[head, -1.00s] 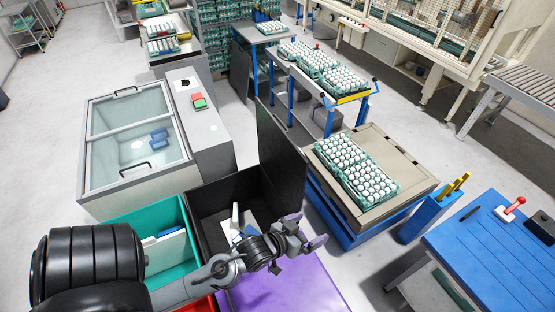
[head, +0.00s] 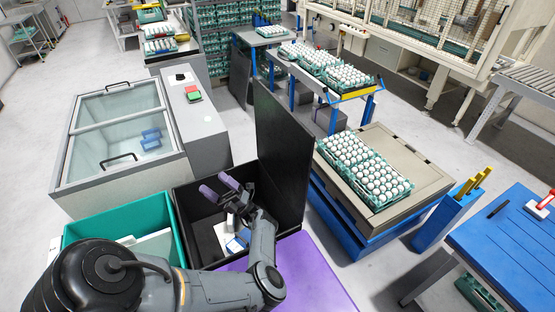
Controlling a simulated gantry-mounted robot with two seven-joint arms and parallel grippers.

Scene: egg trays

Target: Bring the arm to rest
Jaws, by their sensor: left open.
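My left gripper (head: 219,187) is in the head view, above the open black bin (head: 187,208). Its two purple fingertips are apart and nothing is between them. The arm comes in from the lower left and bends up at the elbow near the purple surface (head: 315,275). White and blue items (head: 236,243) lie in the black bin, partly hidden by the arm. My right gripper is not in the head view.
A teal bin (head: 160,209) stands left of the black bin, whose tall black lid (head: 280,150) stands upright. A glass-topped chest (head: 120,140) is behind. Egg trays (head: 363,168) sit on a crate at right. A blue table (head: 510,240) is at lower right.

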